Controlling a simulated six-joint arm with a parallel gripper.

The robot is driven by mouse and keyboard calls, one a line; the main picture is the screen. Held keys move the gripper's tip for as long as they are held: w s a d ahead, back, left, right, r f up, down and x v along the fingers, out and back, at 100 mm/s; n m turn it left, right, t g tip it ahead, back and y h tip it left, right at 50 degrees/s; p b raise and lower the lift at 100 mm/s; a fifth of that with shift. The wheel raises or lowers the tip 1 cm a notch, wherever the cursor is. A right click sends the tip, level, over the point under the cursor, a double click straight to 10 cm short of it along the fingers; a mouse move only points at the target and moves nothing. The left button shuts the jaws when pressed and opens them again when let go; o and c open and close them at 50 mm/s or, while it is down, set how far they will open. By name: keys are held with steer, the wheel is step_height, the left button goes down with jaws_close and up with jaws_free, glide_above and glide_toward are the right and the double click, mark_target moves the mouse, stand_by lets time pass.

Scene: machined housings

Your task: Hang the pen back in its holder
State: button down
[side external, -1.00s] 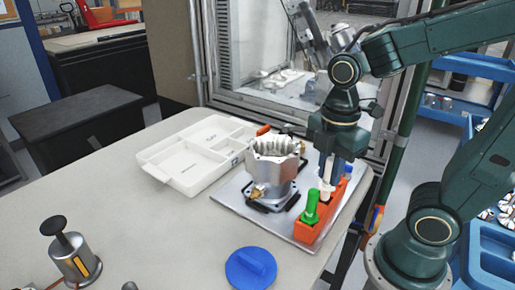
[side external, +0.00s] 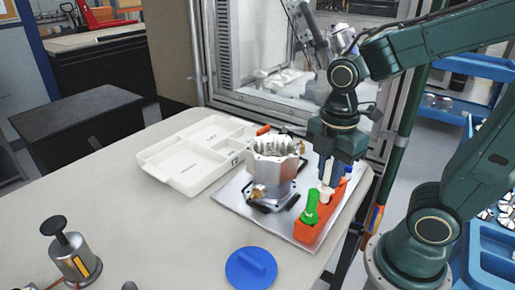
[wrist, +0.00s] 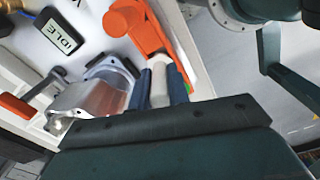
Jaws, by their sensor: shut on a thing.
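The orange holder (side external: 318,229) stands along the right edge of the metal plate. A green pen-like piece (side external: 311,207) stands upright in its near end. My gripper (side external: 334,172) points down over the holder's middle to far part. In the wrist view my gripper (wrist: 161,85) has its two blue fingers shut on a whitish pen (wrist: 160,70). The pen's white part (side external: 326,192) also shows just below the fingers in the side view. The holder (wrist: 137,25) shows beyond the fingers in the wrist view. I cannot tell whether the pen is seated in a slot, as its lower end is hidden.
A machined housing (side external: 273,168) stands on the metal plate (side external: 232,193), left of the holder. A white compartment tray (side external: 165,173) lies behind it to the left. A blue lid (side external: 251,268) and a pump bottle (side external: 74,255) stand in front. The table's front middle is clear.

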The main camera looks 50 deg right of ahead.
steer(key=shift+f, duration=0.5)
stand_by(0.9)
steer(key=c, duration=1.3)
jaws_free()
steer(key=shift+o, duration=0.7)
steer(key=o, duration=0.4)
steer(key=shift+r, duration=0.1)
steer(key=shift+r, duration=3.9)
